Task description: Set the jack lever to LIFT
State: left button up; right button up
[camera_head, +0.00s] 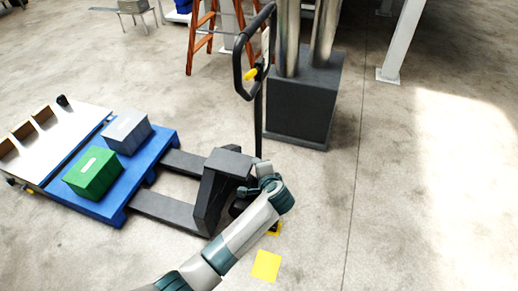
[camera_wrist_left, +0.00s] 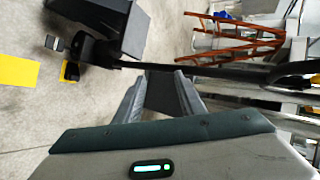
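The pallet jack (camera_head: 222,185) stands with its forks under the blue pallet. Its dark upright shaft ends in a loop handle (camera_head: 239,68). A small yellow jack lever (camera_head: 250,74) sits at the bottom of the loop; its setting cannot be read. In the left wrist view the shaft (camera_wrist_left: 225,70) runs sideways just beyond my fingers, and a bit of yellow lever (camera_wrist_left: 315,79) shows at the right edge. My left gripper (camera_wrist_left: 162,85) has its fingers apart, near the shaft and well below the lever. A dark shape shows between them; contact is unclear. My right gripper is out of view.
The blue pallet (camera_head: 158,152) carries a green box (camera_head: 92,173) and a grey box (camera_head: 127,131). A dark plinth (camera_head: 303,100) with metal columns stands close behind the handle. An orange ladder (camera_head: 202,38) is farther back. The floor at right is clear.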

pick_arm(q)
jog(key=s+a+f+n+g+h, duration=0.15)
jog(key=s+a+f, duration=0.25)
jog(key=s+f, duration=0.55)
jog(key=s+a+f+n+g+b, duration=0.1)
jog(key=s+a+f+g, duration=0.35)
jog(key=f, duration=0.85)
jog(key=s+a+f+n+h, duration=0.1)
jog(key=s+a+f+n, duration=0.1)
jog(key=s+f, duration=0.85)
jog(key=s+a+f+n+g, duration=0.1)
jog(key=s+a+f, duration=0.3)
jog(key=s, duration=0.8)
jog(key=s+a+f+n+g+b, duration=0.1)
jog(key=s+a+f+n, duration=0.3)
jog(key=s+f, duration=0.3)
jog(key=s+a+f+n+g, duration=0.2)
jog(key=s+a+f, duration=0.3)
jog(key=s, duration=1.2)
jog(key=shift+s+a+f+h+b, duration=0.3)
jog(key=shift+s+a+f+h, duration=0.05)
jog(key=shift+s+a+f, duration=0.1)
jog(key=shift+n, duration=0.25)
jog(key=shift+c, duration=0.2)
